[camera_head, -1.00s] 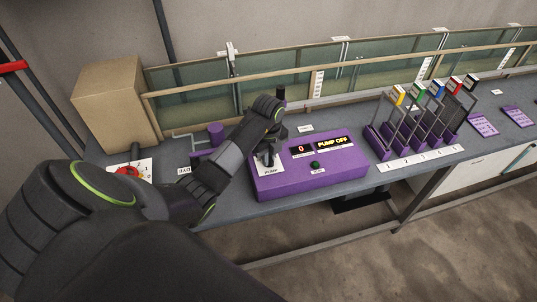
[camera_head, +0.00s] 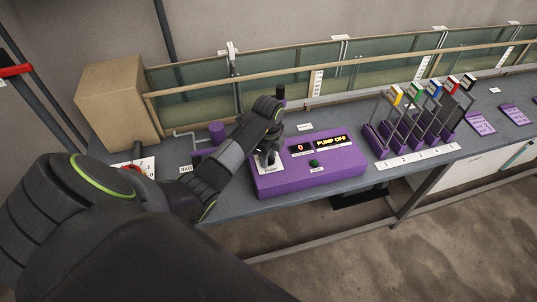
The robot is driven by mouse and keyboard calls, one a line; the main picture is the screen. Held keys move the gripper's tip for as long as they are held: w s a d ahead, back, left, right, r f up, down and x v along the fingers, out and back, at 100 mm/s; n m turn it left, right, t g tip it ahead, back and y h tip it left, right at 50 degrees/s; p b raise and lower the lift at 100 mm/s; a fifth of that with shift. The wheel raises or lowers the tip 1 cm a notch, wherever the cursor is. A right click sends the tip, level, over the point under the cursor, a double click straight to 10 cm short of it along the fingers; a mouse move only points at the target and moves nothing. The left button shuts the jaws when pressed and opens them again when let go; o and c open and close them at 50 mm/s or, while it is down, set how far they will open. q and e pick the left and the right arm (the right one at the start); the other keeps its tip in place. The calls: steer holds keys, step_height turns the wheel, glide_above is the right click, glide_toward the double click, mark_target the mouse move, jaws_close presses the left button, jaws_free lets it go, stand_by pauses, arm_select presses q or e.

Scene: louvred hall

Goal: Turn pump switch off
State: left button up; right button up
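The purple pump box (camera_head: 310,180) stands on the grey bench. Its display (camera_head: 331,141) reads "PUMP OFF", and a smaller display (camera_head: 301,148) with red digits reads 0. The pump switch sits on a white plate (camera_head: 271,169) at the left of the box's top. My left gripper (camera_head: 267,154) points down over this plate, at the switch. The gripper and wrist hide most of the switch, so I cannot make out its lever or whether the fingers touch it. The fingers are too small and dark to tell their opening. My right gripper is not in view.
A cardboard box (camera_head: 118,103) stands at the bench's left. A red knob on a white plate is partly hidden by my arm. A dark green button (camera_head: 314,163) is on the pump box. Purple stands with coloured tops (camera_head: 407,136) are to the right. A glass-walled channel (camera_head: 385,65) runs behind.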

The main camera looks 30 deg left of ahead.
arm_select(q)
steer(key=shift+r, duration=0.1)
step_height(320, 180, up, 7)
steer(key=p, duration=0.6)
